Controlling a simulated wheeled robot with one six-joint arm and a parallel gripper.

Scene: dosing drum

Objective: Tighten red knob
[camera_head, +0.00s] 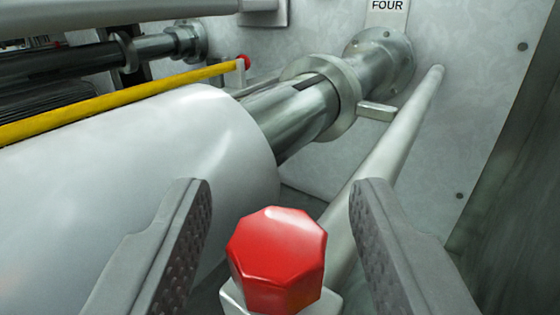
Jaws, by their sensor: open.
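The red knob (277,262) is faceted with a flat top and shows at the bottom middle of the head camera view. It sits on a pale block (235,297) mostly hidden beneath it. My gripper (280,210) is open, with one textured grey finger to the left of the knob and the other to the right. Visible gaps separate both fingers from the knob in the picture. The depth of the fingertips relative to the knob is hard to tell.
A large white roller (130,165) lies close on the left, behind the left finger. A yellow bar (110,101) runs above it to a small red cap (243,62). A metal shaft (293,108) and a grey rod (392,145) meet the wall, labelled FOUR (387,6).

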